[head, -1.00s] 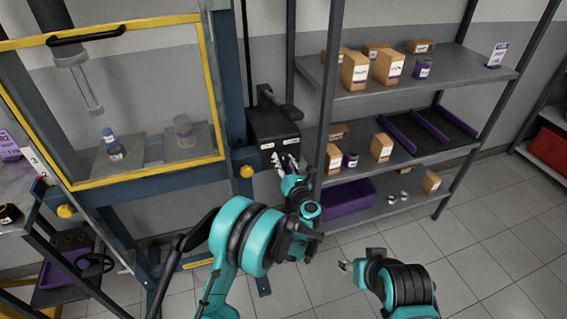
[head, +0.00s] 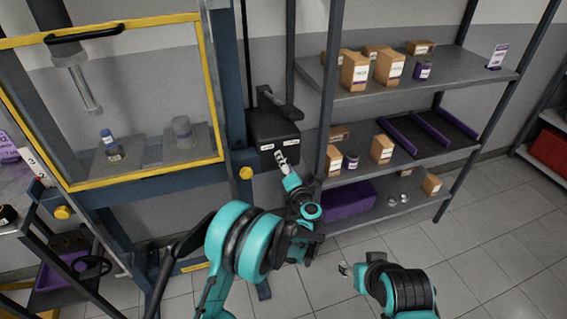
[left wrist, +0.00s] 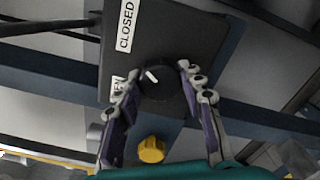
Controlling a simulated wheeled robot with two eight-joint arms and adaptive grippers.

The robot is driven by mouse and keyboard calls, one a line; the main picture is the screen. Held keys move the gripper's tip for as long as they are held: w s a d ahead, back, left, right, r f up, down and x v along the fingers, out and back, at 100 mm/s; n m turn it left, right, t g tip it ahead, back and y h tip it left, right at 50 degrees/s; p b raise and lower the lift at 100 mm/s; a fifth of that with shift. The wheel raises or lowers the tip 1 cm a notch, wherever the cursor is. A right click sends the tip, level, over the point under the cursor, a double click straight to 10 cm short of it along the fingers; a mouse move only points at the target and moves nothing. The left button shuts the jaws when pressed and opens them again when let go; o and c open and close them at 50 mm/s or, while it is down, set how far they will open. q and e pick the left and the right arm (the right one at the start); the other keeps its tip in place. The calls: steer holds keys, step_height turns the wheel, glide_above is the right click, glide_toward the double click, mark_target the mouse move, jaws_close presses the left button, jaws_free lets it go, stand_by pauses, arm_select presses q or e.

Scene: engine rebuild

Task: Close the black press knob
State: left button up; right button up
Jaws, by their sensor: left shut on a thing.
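The black press knob (left wrist: 166,84) sits on the face of a black box (head: 270,128) beside the press. In the left wrist view its white mark points to the upper left, between a CLOSED label (left wrist: 127,25) and a second label (left wrist: 117,86) that a finger partly hides. My left gripper (left wrist: 158,82) is shut on the knob, one finger on each side. In the head view the left gripper (head: 281,157) covers the knob. My right gripper (head: 345,268) hangs low over the floor, away from the box; its fingers are too small to read.
The press with its yellow-framed guard (head: 215,90) stands left of the box. A yellow round knob (head: 246,173) sits on the blue beam just below left. A shelf rack (head: 325,110) with boxes stands close on the right. The floor in front is clear.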

stand_by(0.5)
arm_select(q)
steer(key=o, duration=1.2)
steer(key=shift+c, duration=0.2)
steer(key=v, duration=1.2)
